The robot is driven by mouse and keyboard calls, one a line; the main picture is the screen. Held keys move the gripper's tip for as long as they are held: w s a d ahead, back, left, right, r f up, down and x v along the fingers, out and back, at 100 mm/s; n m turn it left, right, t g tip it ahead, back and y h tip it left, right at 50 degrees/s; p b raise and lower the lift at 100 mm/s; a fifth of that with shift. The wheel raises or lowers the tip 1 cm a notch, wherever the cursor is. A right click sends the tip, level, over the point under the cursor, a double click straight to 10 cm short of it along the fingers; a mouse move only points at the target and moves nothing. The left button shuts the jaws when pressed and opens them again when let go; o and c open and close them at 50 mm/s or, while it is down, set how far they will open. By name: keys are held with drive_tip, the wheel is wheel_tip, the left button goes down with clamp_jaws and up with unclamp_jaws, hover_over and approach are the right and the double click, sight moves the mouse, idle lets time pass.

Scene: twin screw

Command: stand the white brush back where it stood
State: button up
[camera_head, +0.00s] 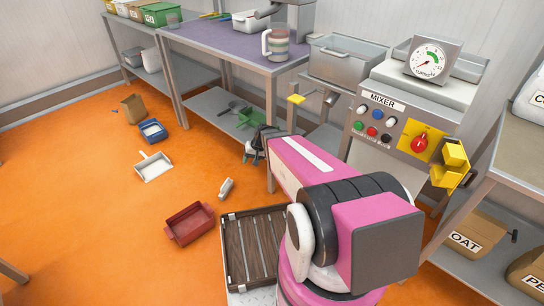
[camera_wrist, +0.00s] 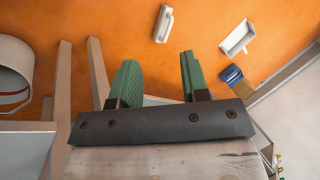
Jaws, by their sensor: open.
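My gripper (camera_head: 257,145) is near the front of the purple-topped table, up and to the right of the brush in the head view. In the wrist view its green-padded fingers (camera_wrist: 160,82) are spread with nothing between them. The dustpan also shows there (camera_wrist: 238,38).
A blue container (camera_head: 152,131) and a brown bag (camera_head: 133,108) stand on the floor near the purple-topped table (camera_head: 225,43). A slatted wooden crate (camera_head: 236,250) is beside the red bin. The mixer (camera_head: 400,120) stands at right.

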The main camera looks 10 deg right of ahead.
drive_tip(key=s+d+r+h, duration=0.4)
drive_tip(key=s+d+r, duration=0.4)
drive_tip(key=s+r, duration=0.3)
drive_tip(key=shift+s+r+n+g+h, duration=0.3)
drive_tip(key=shift+s+r+g, duration=0.1)
drive_tip(key=shift+r, duration=0.15)
